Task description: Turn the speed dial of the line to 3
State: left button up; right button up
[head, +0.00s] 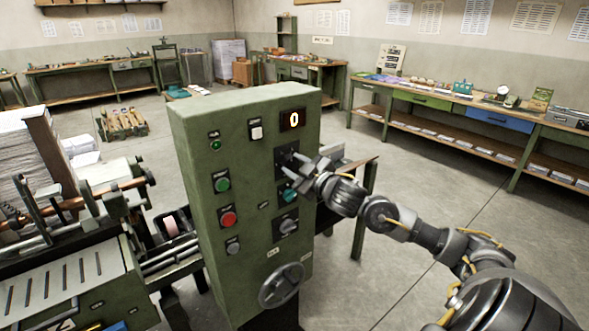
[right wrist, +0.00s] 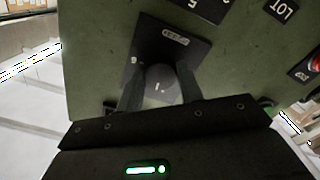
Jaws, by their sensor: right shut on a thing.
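The speed dial (right wrist: 161,78) is a round dark knob on a black plate (right wrist: 174,42) with a small label that appears upside down in the right wrist view. The plate also shows in the head view (head: 284,154) on the green control cabinet (head: 240,110), below a lit display (head: 292,120) that reads 0. My right gripper (head: 294,168) is at this plate, and its two fingers (right wrist: 161,86) stand on both sides of the knob, shut on it. In the head view the fingers partly hide the dial. My left gripper is not in view.
Below the dial are a teal knob (head: 289,192) and a grey selector (head: 288,226). Green (head: 222,183) and red (head: 229,218) buttons sit to the left. A handwheel (head: 281,285) sticks out low on the cabinet. Machinery with rollers stands at left. The floor at right is clear.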

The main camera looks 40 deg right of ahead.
jog(key=shift+n+b, duration=0.9)
jog(key=shift+n, duration=1.3)
jog(key=o, duration=1)
jog(key=shift+s, duration=0.1)
jog(key=shift+s, duration=0.25)
jog(key=shift+s+a+b, duration=0.1)
jog(key=shift+s+b, duration=0.9)
jog(key=shift+s, duration=4.05)
